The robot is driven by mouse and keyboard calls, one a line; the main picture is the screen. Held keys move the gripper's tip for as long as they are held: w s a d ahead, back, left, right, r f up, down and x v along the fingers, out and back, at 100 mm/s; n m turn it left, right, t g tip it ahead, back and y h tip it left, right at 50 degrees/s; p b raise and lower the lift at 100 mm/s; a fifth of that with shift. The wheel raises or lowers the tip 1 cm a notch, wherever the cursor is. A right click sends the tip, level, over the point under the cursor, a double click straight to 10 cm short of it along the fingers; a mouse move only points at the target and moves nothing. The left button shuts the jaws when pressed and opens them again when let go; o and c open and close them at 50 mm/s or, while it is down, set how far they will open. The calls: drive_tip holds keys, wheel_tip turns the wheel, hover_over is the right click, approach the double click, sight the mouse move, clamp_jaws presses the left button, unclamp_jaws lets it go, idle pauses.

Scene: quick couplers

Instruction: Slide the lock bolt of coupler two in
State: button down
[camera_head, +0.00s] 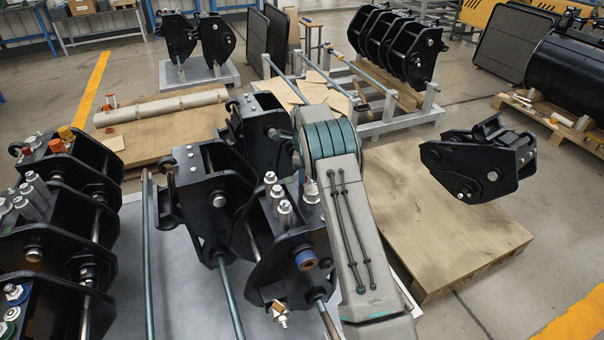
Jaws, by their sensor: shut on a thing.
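Several black quick couplers stand in front of me, and I see no number that tells which is coupler two. One coupler (275,245) stands just left of my arm, with silver fittings on top and a blue-ringed pin end (306,260) on its side. Another coupler (208,195) stands to its left, and one more (262,130) is behind, partly covered by my arm. I cannot pick out a lock bolt for certain. My arm rises from the lower right to a green-banded joint at the middle. My gripper is hidden beyond the joint and couplers.
More couplers (55,235) crowd the left, with coloured caps. Racked couplers (400,45) stand at the back. Open floor shows at the right.

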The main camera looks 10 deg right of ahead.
drive_tip(key=c, duration=1.1)
unclamp_jaws()
drive_tip(key=shift+s+d, duration=0.2)
drive_tip(key=shift+s, duration=0.05)
drive_tip(key=shift+a, duration=0.2)
wheel_tip(320, 180, up, 14)
drive_tip(key=shift+f, duration=0.15)
